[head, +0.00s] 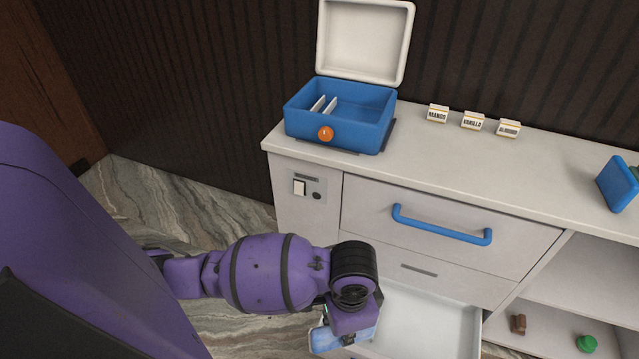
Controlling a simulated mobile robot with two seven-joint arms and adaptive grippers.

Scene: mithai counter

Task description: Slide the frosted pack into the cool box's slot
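The blue cool box (345,131) stands on the left end of the counter with its white lid (364,40) raised. Two thin white dividers (325,104) stand in its left part with a narrow slot between them; the right part looks empty. The pale blue frosted pack (324,340) is tilted at the bottom of the view, by the left side of the open drawer. My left gripper (349,338) is shut on it, below and in front of the cool box; its fingers are mostly hidden by the wrist. My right gripper is out of view.
The white drawer (425,325) is open and looks empty where visible. Three small labelled blocks (472,121) stand right of the cool box on the counter (420,150). A blue object (617,184) stands at the far right. A blue handle (440,227) sticks out above the drawer.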

